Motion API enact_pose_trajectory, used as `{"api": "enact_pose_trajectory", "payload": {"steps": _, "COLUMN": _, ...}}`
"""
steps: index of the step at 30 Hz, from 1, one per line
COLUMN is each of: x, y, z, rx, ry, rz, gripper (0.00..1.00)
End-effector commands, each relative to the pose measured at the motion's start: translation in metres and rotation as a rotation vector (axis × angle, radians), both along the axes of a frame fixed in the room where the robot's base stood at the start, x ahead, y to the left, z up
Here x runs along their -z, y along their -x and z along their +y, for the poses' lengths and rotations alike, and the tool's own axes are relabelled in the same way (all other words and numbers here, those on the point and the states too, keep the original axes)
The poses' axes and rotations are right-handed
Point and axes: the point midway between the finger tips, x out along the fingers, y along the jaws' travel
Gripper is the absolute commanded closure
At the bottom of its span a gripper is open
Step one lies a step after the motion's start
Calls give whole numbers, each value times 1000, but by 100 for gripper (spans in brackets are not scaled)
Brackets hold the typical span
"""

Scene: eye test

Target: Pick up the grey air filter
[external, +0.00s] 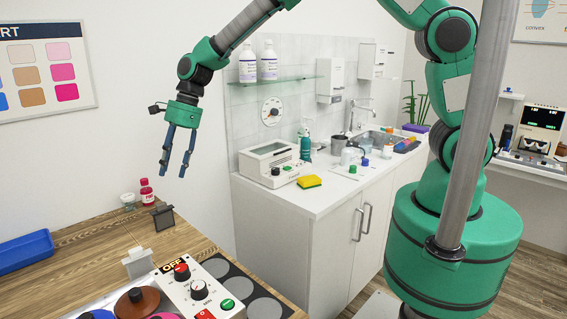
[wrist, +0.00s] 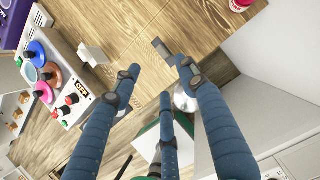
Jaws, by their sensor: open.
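A small dark grey upright piece (external: 163,218), possibly the grey air filter, stands near the far edge of the wooden table. It also shows in the wrist view (wrist: 161,49), just beyond the fingertips. A paler, whitish-grey piece (external: 137,262) stands nearer the control box, and the wrist view shows it to the left (wrist: 92,54). I cannot tell for certain which one is the filter. My gripper (external: 174,171) hangs with its blue fingers down, above the table's far edge. In the wrist view its fingers (wrist: 158,76) are spread apart with nothing between them.
A control box (external: 195,288) with knobs and coloured discs sits at the table's front. A red bottle (external: 147,192) and small jar (external: 128,201) stand behind the dark piece. A blue tray (external: 24,248) lies left. The white counter (external: 330,190) holds several items to the right.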

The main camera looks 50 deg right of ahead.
Motion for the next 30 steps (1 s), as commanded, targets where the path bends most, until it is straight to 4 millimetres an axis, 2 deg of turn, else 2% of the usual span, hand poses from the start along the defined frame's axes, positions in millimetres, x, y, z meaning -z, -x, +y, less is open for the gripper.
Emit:
{"api": "enact_pose_trajectory", "payload": {"steps": 15, "x": 66, "y": -1, "z": 26, "rx": -1, "ry": 1, "rz": 1, "gripper": 57}}
{"api": "enact_pose_trajectory", "payload": {"steps": 20, "x": 74, "y": -1, "z": 30, "rx": -1, "ry": 0, "rz": 1, "gripper": 57}}
{"api": "enact_pose_trajectory", "payload": {"steps": 30, "x": 74, "y": -1, "z": 30, "rx": -1, "ry": 0, "rz": 0, "gripper": 57}}
